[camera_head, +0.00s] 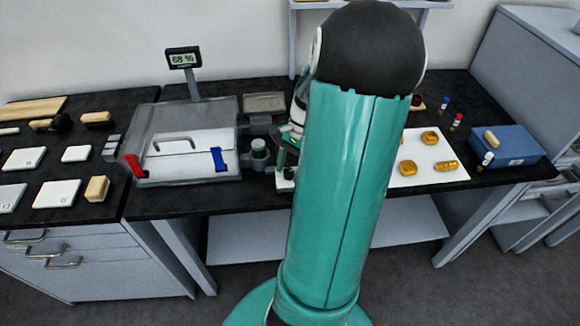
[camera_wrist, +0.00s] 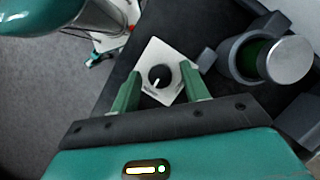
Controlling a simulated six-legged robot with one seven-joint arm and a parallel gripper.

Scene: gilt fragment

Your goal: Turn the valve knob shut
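The valve knob (camera_wrist: 159,76) is a round black knob with a white pointer mark, on a square white plate (camera_wrist: 150,56) in the middle of the wrist view. The mark points toward the lower left of that view. My gripper (camera_wrist: 160,74) has its two green fingers apart, one on each side of the knob in the picture. I see no contact, and how high the fingers are above the plate is hard to tell. In the head view my arm hides most of the gripper, and the knob is not clear there.
A grey holder with a green, silver-capped jar (camera_wrist: 290,58) stands close to the right of the plate. In the head view, a clear box with red and blue clamps (camera_head: 180,140) is left of my arm. A white sheet with gilt pieces (camera_head: 428,150) lies right.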

